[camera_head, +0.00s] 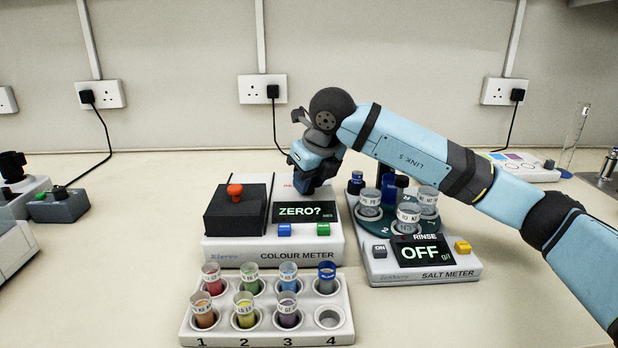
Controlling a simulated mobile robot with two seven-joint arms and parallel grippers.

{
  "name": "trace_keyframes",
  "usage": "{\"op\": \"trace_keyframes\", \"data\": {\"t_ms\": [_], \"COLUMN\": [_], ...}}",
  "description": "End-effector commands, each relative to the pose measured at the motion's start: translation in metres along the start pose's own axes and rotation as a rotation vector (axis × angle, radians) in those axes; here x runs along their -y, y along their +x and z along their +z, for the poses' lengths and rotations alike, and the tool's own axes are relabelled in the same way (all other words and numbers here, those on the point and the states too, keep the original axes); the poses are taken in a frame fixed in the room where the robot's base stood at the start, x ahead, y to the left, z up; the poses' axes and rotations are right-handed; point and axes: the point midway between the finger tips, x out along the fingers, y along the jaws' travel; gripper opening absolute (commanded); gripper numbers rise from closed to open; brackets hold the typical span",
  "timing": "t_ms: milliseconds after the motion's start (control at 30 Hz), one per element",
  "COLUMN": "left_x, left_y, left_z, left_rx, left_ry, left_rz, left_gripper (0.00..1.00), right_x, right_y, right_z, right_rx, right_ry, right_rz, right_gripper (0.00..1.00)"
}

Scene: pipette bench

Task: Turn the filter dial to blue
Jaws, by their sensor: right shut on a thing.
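The colour meter (222,248) is a white box with a black lidded block and an orange knob (235,190) on its left. Its screen (300,211) reads "ZERO?", with a blue button (284,230) and a green button (323,229) below. My right gripper (308,186) points down at the back right of the meter, just behind the screen. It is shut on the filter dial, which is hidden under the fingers. I cannot see the dial's setting. My left gripper is out of view.
A white rack (268,338) of coloured vials stands in front of the meter. Right of it, the salt meter (423,272) reads "OFF" and carries a round carousel of jars under my right arm. Other devices stand at the left edge. Bench at front left is clear.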

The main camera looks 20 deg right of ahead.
Motion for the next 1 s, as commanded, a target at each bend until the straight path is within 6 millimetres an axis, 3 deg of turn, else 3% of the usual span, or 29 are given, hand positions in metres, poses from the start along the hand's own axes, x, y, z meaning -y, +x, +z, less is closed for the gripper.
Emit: {"op": "trace_keyframes", "data": {"t_ms": [700, 733, 800, 1000], "left_x": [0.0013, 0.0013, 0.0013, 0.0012], "left_y": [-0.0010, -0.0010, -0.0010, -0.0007], "left_z": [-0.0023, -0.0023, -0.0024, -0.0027], "left_rx": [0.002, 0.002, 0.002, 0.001], "left_ry": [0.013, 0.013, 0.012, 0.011], "left_rz": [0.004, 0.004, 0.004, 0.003], "left_gripper": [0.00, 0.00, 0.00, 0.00], "right_x": [-0.0004, -0.0003, -0.0003, -0.0003], "right_y": [-0.0003, -0.0003, -0.0003, -0.0002], "right_z": [0.0002, 0.0002, 0.0002, 0.0002], "right_rx": [0.001, 0.000, 0.000, 0.000], "right_ry": [0.074, 0.074, 0.074, 0.074], "right_rz": [-0.031, -0.031, -0.031, -0.031], "right_gripper": [0.05, 0.36, 0.52, 0.53]}}
